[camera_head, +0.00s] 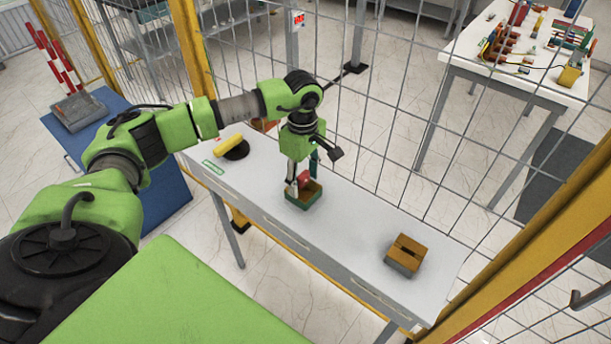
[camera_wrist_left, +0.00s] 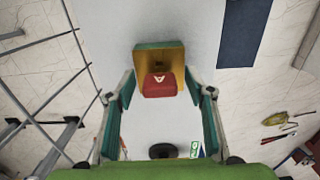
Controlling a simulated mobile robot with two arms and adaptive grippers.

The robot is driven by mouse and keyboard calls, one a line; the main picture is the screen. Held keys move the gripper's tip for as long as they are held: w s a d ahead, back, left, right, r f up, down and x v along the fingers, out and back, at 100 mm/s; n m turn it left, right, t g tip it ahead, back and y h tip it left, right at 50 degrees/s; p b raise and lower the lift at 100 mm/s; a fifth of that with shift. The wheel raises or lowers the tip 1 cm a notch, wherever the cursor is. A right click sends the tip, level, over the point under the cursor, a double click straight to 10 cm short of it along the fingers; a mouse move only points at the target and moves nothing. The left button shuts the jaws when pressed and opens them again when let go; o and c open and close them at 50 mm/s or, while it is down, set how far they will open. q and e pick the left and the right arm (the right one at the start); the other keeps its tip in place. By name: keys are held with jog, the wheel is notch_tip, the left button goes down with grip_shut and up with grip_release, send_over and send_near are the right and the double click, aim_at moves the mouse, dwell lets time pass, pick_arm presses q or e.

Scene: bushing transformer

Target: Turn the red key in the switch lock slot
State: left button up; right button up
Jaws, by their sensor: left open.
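A red key (camera_head: 304,178), a blocky red piece with a pale mark, sits in a small green box with a yellow-orange inside (camera_head: 303,198) on the white table. In the left wrist view the red key (camera_wrist_left: 158,84) is at the near side of the box (camera_wrist_left: 150,52). My left gripper (camera_head: 301,182) points down over the box. In the wrist view its green fingers (camera_wrist_left: 160,92) stand apart on both sides of the red key, with visible gaps. An orange-brown block with a dark slot (camera_head: 409,244) lies farther right on the table. My right gripper is not in view.
The white table (camera_head: 350,225) is clear between box and slotted block. A yellow handle on a black round base (camera_head: 232,148) stands at its left end. A wire mesh fence (camera_head: 400,120) runs close behind. Another table (camera_head: 470,72) with tools stands beyond.

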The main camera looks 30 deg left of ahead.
pick_arm(q)
jog(key=shift+f, duration=0.1)
jog(key=c, duration=1.3)
jog(key=n, duration=0.4)
jog(key=shift+w+n, duration=0.1)
jog(key=shift+n, duration=0.9)
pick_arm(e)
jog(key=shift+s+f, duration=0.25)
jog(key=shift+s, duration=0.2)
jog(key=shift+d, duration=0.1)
pick_arm(q)
jog(key=shift+n+b, duration=0.3)
jog(key=shift+n, duration=0.9)
jog(key=n, duration=0.3)
jog(key=shift+n, duration=0.3)
